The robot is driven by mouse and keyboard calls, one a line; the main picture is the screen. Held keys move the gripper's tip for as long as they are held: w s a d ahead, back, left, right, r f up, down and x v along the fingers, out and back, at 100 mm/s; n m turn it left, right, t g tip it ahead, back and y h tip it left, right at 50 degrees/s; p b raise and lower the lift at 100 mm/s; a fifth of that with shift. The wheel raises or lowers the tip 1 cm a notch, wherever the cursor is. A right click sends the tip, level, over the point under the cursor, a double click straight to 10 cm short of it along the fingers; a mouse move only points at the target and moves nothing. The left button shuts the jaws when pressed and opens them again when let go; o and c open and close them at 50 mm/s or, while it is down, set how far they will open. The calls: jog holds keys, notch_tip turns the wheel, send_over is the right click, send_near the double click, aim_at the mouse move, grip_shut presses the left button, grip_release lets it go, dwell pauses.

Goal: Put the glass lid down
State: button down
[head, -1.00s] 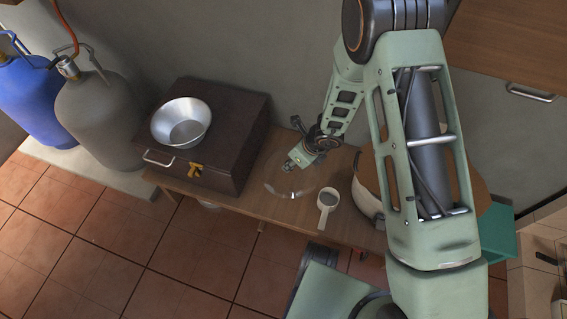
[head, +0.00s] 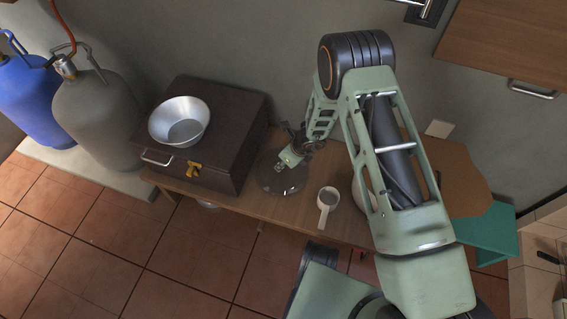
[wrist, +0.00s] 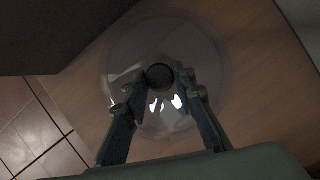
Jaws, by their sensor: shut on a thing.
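The glass lid (head: 279,184) is a clear round disc over the wooden bench, just right of the dark box. It also shows in the wrist view (wrist: 200,45), with a dark round knob (wrist: 160,77) at its middle. My gripper (head: 281,167) is above the lid and shut on its knob; in the wrist view the two fingers (wrist: 159,92) close on the knob from both sides. The lid looks level and close to the bench top. I cannot tell whether its rim touches the wood.
The dark box (head: 222,150) with a metal bowl (head: 180,131) on top stands close left of the lid. The bench's front edge (head: 262,217) is near.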

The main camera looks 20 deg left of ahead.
jog(key=shift+f+b, duration=0.2)
jog(key=shift+b, duration=0.1)
jog(key=c, duration=1.6)
grip_release()
jog(key=shift+r, duration=0.1)
jog(key=shift+r, duration=0.1)
jog(key=shift+r+p, duration=0.3)
jog(key=shift+p, duration=0.15)
jog(key=p+v, duration=0.3)
jog(key=v, duration=0.8)
jog(key=shift+d+r, duration=0.2)
jog(key=shift+d, duration=0.05)
jog(key=shift+s, duration=0.1)
